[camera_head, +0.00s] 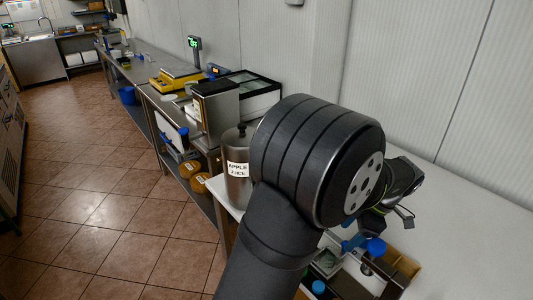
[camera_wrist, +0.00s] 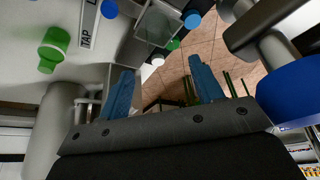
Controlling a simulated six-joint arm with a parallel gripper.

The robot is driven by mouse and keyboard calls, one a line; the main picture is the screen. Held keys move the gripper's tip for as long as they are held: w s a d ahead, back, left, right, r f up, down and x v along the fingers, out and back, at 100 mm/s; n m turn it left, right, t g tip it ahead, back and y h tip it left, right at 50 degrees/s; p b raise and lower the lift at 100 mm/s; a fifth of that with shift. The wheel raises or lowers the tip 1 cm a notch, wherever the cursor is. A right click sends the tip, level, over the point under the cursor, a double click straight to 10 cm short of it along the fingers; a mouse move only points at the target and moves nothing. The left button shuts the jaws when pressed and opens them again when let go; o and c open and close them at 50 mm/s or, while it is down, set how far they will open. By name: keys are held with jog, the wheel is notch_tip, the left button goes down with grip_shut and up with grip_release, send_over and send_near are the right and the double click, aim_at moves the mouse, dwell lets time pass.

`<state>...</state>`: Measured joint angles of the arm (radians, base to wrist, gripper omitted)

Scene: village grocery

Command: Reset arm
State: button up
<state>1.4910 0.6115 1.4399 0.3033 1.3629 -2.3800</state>
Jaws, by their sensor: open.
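My gripper (camera_wrist: 162,82) shows in the wrist view as two blue fingers standing well apart with nothing held between them. Floor tiles and thin dark green rods show beyond the gap. In the head view my thick dark arm fills the middle right and hides much of the counter. The gripper end shows only partly behind it, above the white counter (camera_head: 468,215).
A steel canister labelled APPLE JUICE (camera_head: 237,171) stands close left of my arm. A compartmented box (camera_head: 403,262) with blue-topped items lies below. A yellow scale (camera_head: 177,77) stands farther back. The wrist view shows a green tap-like part (camera_wrist: 53,48). The right counter is bare.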

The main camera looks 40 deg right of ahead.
jog(key=x, duration=1.1)
jog(key=shift+a+f, duration=0.1)
jog(key=shift+f, duration=0.1)
notch_tip(320, 180, up, 3)
jog(key=shift+f, duration=0.1)
jog(key=shift+r, duration=0.95)
jog(key=shift+f, duration=0.15)
